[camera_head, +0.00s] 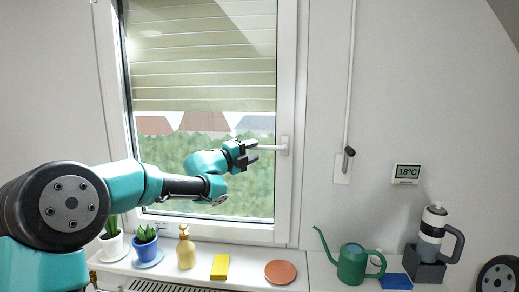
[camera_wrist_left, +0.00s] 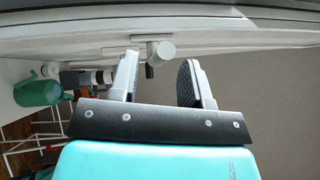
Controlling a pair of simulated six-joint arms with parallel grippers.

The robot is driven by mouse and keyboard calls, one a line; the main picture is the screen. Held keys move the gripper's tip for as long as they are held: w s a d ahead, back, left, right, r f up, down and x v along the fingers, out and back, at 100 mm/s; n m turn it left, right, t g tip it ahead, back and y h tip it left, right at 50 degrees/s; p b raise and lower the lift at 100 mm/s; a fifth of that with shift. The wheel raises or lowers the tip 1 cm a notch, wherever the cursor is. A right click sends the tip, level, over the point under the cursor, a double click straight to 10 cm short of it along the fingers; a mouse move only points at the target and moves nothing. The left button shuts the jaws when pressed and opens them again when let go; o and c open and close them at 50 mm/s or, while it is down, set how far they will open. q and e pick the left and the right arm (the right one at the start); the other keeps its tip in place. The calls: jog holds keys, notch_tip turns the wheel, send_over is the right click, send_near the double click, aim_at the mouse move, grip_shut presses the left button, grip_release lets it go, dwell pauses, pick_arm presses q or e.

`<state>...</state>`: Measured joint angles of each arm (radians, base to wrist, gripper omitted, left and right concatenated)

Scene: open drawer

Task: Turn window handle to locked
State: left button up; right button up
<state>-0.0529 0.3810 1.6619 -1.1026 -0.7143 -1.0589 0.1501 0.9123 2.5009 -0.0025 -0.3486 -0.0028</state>
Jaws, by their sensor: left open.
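The white window handle (camera_head: 268,147) sits on the right side of the window frame. Its lever lies horizontal, pointing left from its base. My left gripper (camera_head: 252,155) is open at the lever's free end, with its fingers near it. In the left wrist view the two fingers (camera_wrist_left: 162,80) stand apart and the pale handle (camera_wrist_left: 162,49) shows ahead, beyond the gap between them. I see no clear contact. The lever's tip is partly hidden by the gripper in the head view. My right gripper is out of view.
The sill holds potted plants (camera_head: 146,244), a soap bottle (camera_head: 185,249), a yellow sponge (camera_head: 220,266), a terracotta disc (camera_head: 280,271) and a green watering can (camera_head: 351,264). A blind crank (camera_head: 348,153) hangs right of the window. The wall between is clear.

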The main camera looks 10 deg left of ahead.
aim_at(259, 148)
pick_arm(q)
jog(key=shift+x, duration=1.65)
grip_shut()
